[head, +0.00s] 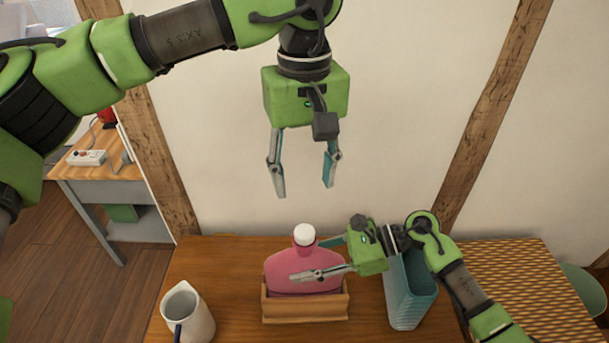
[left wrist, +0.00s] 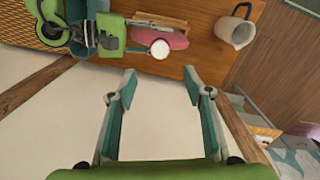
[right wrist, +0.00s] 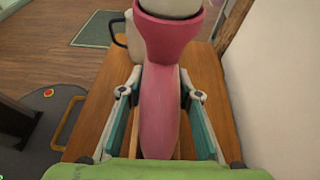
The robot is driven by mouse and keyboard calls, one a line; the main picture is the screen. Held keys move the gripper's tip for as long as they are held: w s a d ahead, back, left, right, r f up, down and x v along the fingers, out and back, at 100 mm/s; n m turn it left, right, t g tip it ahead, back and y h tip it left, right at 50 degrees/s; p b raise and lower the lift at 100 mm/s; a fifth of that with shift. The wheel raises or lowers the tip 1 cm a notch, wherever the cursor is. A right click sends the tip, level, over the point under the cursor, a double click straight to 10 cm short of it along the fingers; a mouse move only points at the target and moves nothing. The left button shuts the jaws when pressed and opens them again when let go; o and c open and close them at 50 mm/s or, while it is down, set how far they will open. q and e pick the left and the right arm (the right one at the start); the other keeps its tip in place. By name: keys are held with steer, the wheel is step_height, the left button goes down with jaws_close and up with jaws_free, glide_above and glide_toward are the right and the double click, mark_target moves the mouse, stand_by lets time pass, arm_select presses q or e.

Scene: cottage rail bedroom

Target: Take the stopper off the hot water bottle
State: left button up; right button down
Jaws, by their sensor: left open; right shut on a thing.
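The pink hot water bottle (head: 290,268) stands upright in a wooden holder (head: 305,308) on the table. Its white stopper (head: 304,235) sits in the neck at the top; it also shows in the left wrist view (left wrist: 160,49). My right gripper (head: 316,260) comes in from the right and is shut on the bottle's body, one finger on each face; the pink body fills the space between the fingers in the right wrist view (right wrist: 160,115). My left gripper (head: 304,190) is open and empty, pointing down, above the stopper and clear of it.
A white jug (head: 190,310) stands left of the holder. A teal ribbed container (head: 410,290) stands right of it, close to my right arm. The wall is behind the table. A side desk (head: 85,165) is at the far left.

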mark_target(304, 230)
arm_select(q)
step_height(304, 230, down, 13)
steer(key=m, duration=1.1)
steer(key=shift+r+m, duration=0.15)
steer(key=shift+m, duration=0.25)
jaws_close()
